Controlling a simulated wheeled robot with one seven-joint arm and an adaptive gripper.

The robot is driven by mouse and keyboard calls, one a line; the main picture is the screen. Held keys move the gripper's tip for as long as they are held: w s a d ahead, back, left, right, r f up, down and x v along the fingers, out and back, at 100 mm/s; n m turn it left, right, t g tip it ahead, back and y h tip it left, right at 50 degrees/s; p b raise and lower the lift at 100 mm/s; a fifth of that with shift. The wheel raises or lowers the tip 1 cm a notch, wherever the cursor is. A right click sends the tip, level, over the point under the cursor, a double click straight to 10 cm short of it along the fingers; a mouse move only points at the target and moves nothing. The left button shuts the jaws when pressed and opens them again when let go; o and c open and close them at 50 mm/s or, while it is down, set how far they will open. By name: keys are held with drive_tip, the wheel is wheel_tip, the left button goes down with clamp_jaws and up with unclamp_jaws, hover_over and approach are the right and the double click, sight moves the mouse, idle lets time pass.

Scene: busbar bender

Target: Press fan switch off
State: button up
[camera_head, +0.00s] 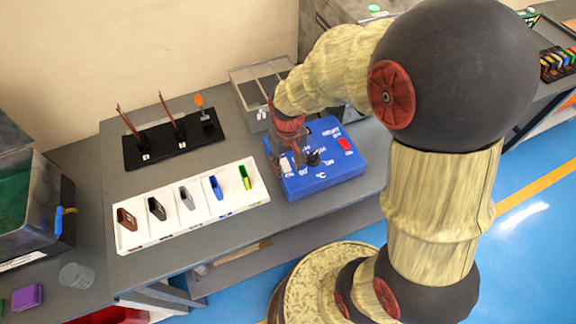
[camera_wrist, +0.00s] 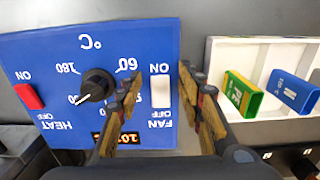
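The blue control box (camera_head: 325,175) lies on the grey bench under my gripper (camera_head: 293,155). In the wrist view the box face (camera_wrist: 60,55) appears upside down. It carries a white fan switch (camera_wrist: 161,91) marked ON and OFF, a black dial (camera_wrist: 97,86), a red heat switch (camera_wrist: 28,96) and a lit display (camera_wrist: 128,139). My gripper (camera_wrist: 158,82) is open and empty, with one finger on each side of the fan switch in the picture. The left finger partly covers the display and the area beside the dial. I cannot tell whether the fingertips touch the box.
A white tray (camera_head: 130,245) with several coloured pieces stands left of the box. A black stand (camera_head: 150,160) with upright pegs lies behind the tray. A grey compartment bin (camera_head: 240,75) stands behind the box. The bench's front edge is close to the box.

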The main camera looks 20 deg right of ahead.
drive_tip(key=shift+c, duration=1.2)
clamp_jaws()
drive_tip(key=shift+r+p, duration=0.15)
drive_tip(key=shift+p, duration=0.2)
drive_tip(key=shift+w+r+g+p, duration=0.1)
drive_tip(key=shift+r+g+p, duration=0.1)
drive_tip(key=shift+g+p, duration=0.7)
drive_tip(key=p, duration=0.3)
drive_tip(key=shift+w+g, duration=0.25)
drive_tip(key=shift+g, duration=0.15)
drive_tip(key=shift+w+g+p, duration=0.1)
drive_tip(key=shift+g+p, duration=0.3)
drive_tip(key=shift+p, duration=0.35)
